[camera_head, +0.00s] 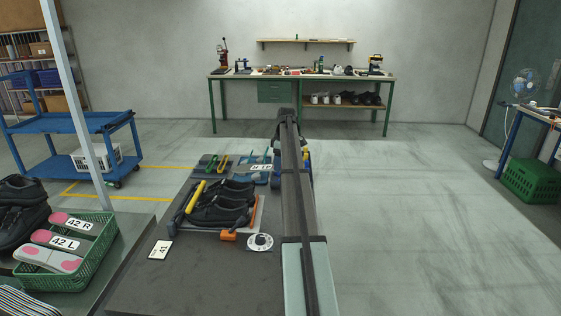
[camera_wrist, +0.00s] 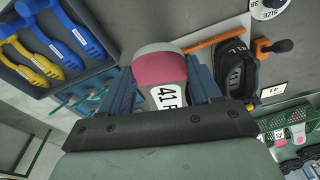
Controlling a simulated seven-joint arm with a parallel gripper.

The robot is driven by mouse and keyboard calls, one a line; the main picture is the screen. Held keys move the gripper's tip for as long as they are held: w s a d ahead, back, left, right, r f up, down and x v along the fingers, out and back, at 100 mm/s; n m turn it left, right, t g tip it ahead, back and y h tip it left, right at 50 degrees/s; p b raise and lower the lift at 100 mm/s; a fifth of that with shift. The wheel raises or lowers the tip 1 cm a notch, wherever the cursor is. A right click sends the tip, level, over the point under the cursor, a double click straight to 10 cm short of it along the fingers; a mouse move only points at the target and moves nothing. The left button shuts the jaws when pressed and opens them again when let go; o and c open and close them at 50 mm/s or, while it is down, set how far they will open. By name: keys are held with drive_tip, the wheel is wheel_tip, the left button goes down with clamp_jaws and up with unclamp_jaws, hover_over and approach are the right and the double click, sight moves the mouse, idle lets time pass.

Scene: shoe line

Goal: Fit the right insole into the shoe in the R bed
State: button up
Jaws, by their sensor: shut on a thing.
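My gripper (camera_wrist: 164,70) is shut on an insole (camera_wrist: 160,64) with a grey end, a pink patch and a white label reading 41 R. It holds the insole between its blue fingers. In the head view my arm hides much of the gripper; the insole's white label (camera_head: 261,167) shows beyond the shoes. Two black shoes (camera_head: 222,203) lie side by side on the bench. The R mark of a bed is not readable.
An orange clamp (camera_head: 228,236), a size dial (camera_head: 260,242) and a 41 card (camera_head: 160,250) lie near the shoes. A yellow bar (camera_head: 195,196) stands left of them. A green crate (camera_head: 100,255) holds other insoles. A tool tray (camera_wrist: 65,75) lies beyond the shoes.

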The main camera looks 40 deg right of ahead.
sight(253, 171)
drive_tip(key=n, duration=0.2)
drive_tip(key=shift+s+a+n, duration=0.1)
drive_tip(key=shift+a+n, duration=0.05)
drive_tip(key=shift+n, duration=0.15)
drive_tip(key=shift+w+a+f+g+h, duration=0.4)
drive_tip(key=shift+w+a+f+g, duration=0.2)
drive_tip(key=shift+f, duration=0.2)
drive_tip(key=shift+w+a+r+g+h, duration=0.25)
drive_tip(key=shift+w+a+g+h, duration=0.2)
drive_tip(key=shift+w+a, duration=0.2)
drive_tip(key=shift+w+a+r+g+h, duration=0.2)
drive_tip(key=shift+w+a+g+h, duration=0.25)
drive_tip(key=shift+w+a, duration=0.15)
drive_tip(key=shift+w+a+f, duration=0.5)
drive_tip(key=shift+w+a, duration=0.15)
drive_tip(key=shift+w+a+f, duration=1.4)
drive_tip(key=shift+w+a, duration=0.15)
drive_tip(key=w+a+f+t+y, duration=0.1)
drive_tip(key=w+a+f, duration=0.2)
drive_tip(key=a, duration=0.1)
drive_tip(key=shift+w+f+t+y, duration=0.3)
drive_tip(key=shift+w+f, duration=0.05)
drive_tip(key=shift+w, duration=0.05)
drive_tip(key=shift+d, duration=0.1)
